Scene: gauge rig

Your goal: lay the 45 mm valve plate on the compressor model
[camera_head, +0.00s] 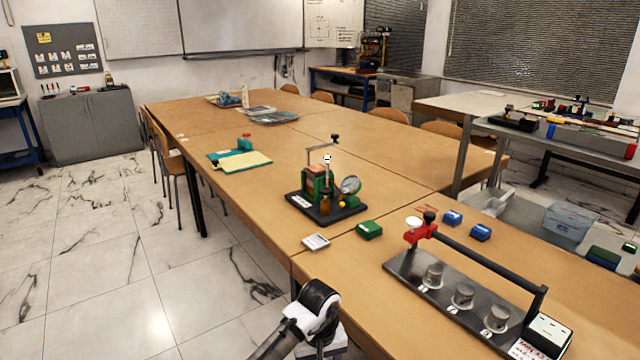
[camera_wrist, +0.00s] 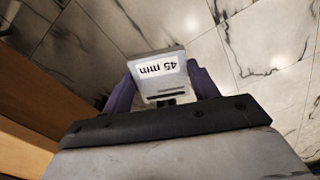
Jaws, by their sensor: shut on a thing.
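The 45 mm valve plate (camera_wrist: 158,66) is a pale grey piece whose label reads "45 mm" upside down in the wrist view. My gripper (camera_wrist: 162,86) is shut on it, with a purple finger at each side. The floor and a wooden edge show beyond it. In the head view my arm is at the bottom, beside the near table edge; the held plate cannot be made out there. The green machine on a black base (camera_head: 347,215), with a round dial or disc and a brown cylinder, looks like the compressor model. It stands on the table, apart from my gripper.
A small pale plate (camera_head: 316,242) and a green block (camera_head: 369,230) lie before the machine. To the right, a dark rig (camera_head: 405,265) carries several metal cylinders under a black bar with a red clamp. Two blue blocks (camera_head: 480,232) lie behind it.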

